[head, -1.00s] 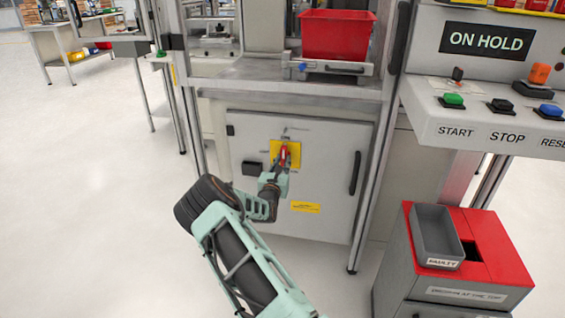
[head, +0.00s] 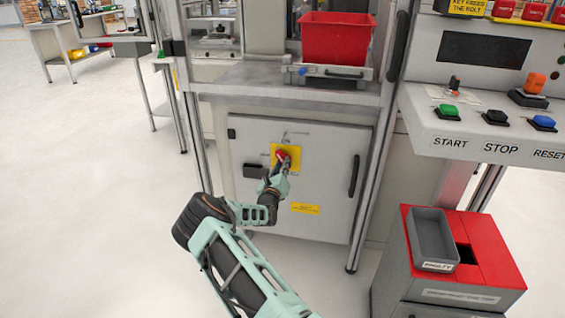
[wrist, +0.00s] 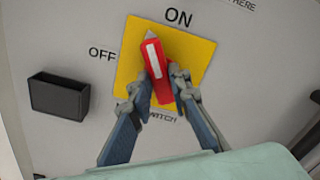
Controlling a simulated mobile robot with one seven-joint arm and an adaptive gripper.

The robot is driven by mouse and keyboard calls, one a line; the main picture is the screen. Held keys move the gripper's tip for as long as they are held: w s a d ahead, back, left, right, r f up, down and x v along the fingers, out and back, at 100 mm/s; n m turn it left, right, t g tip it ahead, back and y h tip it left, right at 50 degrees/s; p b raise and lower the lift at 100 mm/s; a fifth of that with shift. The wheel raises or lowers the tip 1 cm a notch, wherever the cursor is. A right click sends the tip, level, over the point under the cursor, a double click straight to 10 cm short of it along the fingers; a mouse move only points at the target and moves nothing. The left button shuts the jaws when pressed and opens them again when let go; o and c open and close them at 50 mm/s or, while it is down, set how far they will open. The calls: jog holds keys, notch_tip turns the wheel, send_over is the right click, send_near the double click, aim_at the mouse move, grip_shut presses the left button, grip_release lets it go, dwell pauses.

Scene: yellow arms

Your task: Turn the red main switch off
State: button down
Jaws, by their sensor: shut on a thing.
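The red main switch (wrist: 155,72) sits on a yellow plate (wrist: 197,52) on the grey cabinet door. It also shows in the head view (head: 281,155). In the wrist view, its white-marked tip points between the ON and OFF labels, tilted from ON toward OFF. My gripper (wrist: 160,92) is shut on the lower part of the handle, one finger on each side. In the head view my gripper (head: 284,168) reaches the switch from below and hides part of it.
A dark box (wrist: 60,96) sticks out of the door left of the switch. The door's black handle (head: 354,175) is at right. A red bin (head: 336,38) stands above on the machine. The button console (head: 480,125) and a red-topped cabinet (head: 490,245) are at right.

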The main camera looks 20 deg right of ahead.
jog(key=n+p, duration=0.1)
jog(key=n, duration=1)
jog(key=shift+a+f, duration=0.1)
jog(key=shift+f, duration=0.05)
jog(key=shift+n, duration=0.4)
jog(key=c, duration=1.8)
grip_release()
jog(key=v, duration=1.2)
jog(key=shift+w, duration=0.1)
